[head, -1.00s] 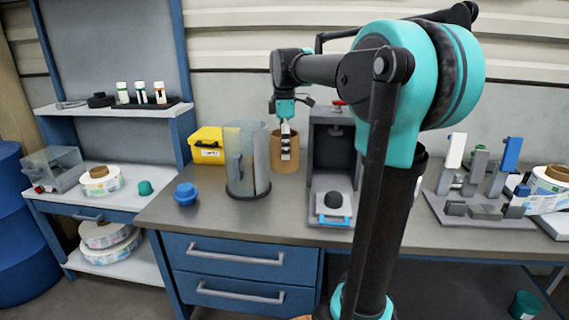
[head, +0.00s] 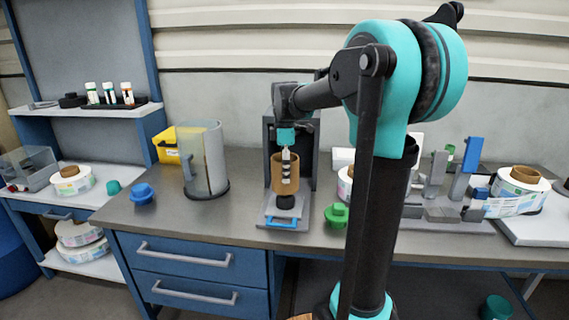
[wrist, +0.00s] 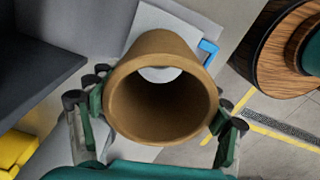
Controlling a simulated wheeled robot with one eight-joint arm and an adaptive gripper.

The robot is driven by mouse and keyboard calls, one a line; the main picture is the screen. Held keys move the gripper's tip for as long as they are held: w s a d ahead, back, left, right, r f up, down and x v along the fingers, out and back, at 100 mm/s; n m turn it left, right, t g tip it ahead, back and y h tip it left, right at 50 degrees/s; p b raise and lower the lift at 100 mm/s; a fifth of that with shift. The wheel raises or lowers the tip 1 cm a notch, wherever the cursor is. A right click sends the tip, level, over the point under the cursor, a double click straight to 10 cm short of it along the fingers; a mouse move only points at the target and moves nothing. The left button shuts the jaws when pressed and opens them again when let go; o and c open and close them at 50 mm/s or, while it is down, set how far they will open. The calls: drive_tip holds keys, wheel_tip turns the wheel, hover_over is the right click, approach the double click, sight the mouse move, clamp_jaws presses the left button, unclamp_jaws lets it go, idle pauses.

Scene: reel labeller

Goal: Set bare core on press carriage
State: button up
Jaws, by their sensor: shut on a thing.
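The bare core (head: 277,172) is a brown open cardboard tube, held upright by my gripper (head: 288,178). In the wrist view the fingers of my gripper (wrist: 160,120) grip the core (wrist: 120,95) from both sides, and I look down its bore. The carriage's blue handle (wrist: 208,48) and grey plate (wrist: 145,18) show beyond the core in the wrist view.
The press frame (head: 268,150) stands right behind the core. A clear cylinder guard (head: 203,165) and yellow bin (head: 165,145) stand left. A grey fixture (head: 440,205) is at right.

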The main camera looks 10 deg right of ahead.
sight(285, 187)
drive_tip(key=shift+f, duration=2.85)
drive_tip(key=shift+f, duration=0.6)
drive_tip(key=o, duration=0.9)
wheel_tip(285, 187, up, 11)
idle(0.3)
